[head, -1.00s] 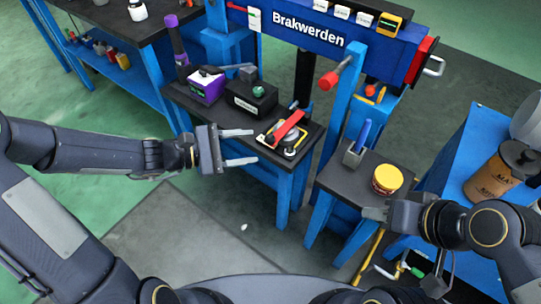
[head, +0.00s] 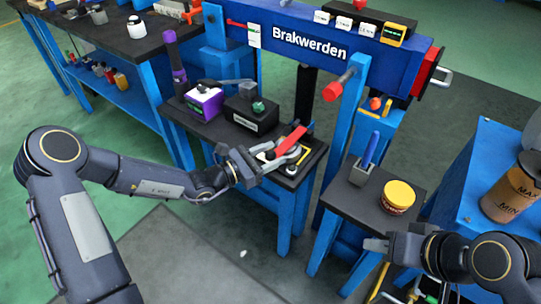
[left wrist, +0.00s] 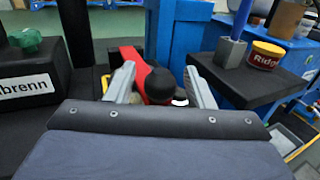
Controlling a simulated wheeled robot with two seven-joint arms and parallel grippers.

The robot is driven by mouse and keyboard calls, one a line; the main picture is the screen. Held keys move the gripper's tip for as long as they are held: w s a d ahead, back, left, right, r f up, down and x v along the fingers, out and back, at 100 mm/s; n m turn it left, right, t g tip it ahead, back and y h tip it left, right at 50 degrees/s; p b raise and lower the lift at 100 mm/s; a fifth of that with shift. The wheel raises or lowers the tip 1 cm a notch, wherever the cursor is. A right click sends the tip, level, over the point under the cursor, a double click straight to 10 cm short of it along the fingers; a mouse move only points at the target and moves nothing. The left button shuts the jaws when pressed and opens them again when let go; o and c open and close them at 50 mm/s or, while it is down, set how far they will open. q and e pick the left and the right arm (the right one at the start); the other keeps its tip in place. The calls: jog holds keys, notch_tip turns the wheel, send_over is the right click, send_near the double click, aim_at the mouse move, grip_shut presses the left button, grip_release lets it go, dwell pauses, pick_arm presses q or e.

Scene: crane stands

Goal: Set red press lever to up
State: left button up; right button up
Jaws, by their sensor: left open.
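The red press lever (head: 289,139) sits on a small base with a yellow-edged plate on the dark table. It lies aslant in the head view; how far it is raised is hard to tell. In the left wrist view the red lever (left wrist: 132,60) ends in a black ball knob (left wrist: 160,86) near me. My left gripper (head: 285,160) is open at the lever; in the wrist view its fingers (left wrist: 157,80) stand either side of the knob, with no clear grip. My right gripper (head: 372,244) is low by the small right stand; its jaw gap is hidden.
A black box with a green knob (head: 258,107) and a purple box (head: 204,102) stand left of the lever. A blue post with a red-ended handle (head: 336,88) rises behind. The right stand holds a yellow-lidded tin (head: 398,195) and a blue-handled piece (head: 369,150).

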pick_arm(q)
grip_shut()
dwell(0.3)
jog(key=shift+r, duration=0.1)
pick_arm(e)
jog(key=shift+r, duration=0.1)
